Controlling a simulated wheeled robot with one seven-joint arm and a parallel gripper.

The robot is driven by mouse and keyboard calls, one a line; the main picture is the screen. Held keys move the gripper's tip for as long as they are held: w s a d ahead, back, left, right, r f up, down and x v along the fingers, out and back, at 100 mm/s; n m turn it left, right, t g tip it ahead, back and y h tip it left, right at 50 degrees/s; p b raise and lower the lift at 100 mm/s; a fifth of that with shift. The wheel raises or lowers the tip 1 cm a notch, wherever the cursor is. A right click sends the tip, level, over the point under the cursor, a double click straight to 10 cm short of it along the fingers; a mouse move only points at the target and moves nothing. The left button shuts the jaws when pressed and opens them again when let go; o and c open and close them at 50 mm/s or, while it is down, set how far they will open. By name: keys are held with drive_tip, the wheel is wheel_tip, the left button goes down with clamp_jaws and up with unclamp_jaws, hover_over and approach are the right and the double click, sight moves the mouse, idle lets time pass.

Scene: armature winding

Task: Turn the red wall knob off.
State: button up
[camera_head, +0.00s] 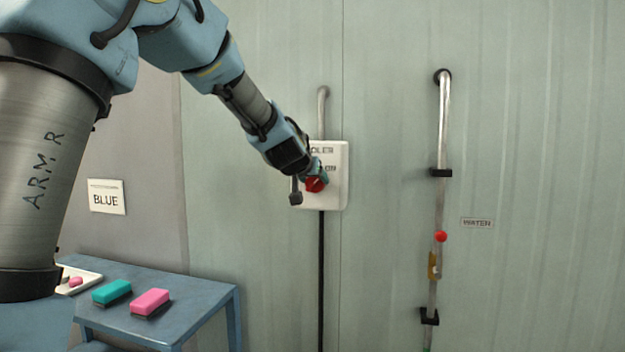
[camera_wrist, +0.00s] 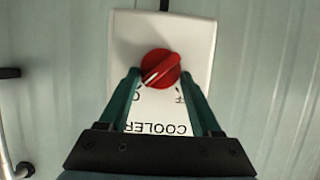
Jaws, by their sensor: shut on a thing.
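In the wrist view the knob (camera_wrist: 160,68) shows from above the fingers, and the plate appears upside down. The knob's white line slants to the lower left there, toward the partly hidden label beginning with O. My gripper (camera_wrist: 161,78) has one green finger on each side of the knob and is shut on it. In the head view my gripper (camera_head: 318,175) covers part of the plate.
A metal pipe (camera_head: 441,120) with a red ball handle (camera_head: 441,236) and a WATER label (camera_head: 477,223) is on the wall to the right. A blue table (camera_head: 205,300) at lower left holds a teal block (camera_head: 111,291), a pink block (camera_head: 151,301) and a white tray (camera_head: 92,277).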

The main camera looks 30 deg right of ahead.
drive_tip(key=c, duration=0.4)
drive_tip(key=shift+c, duration=0.2)
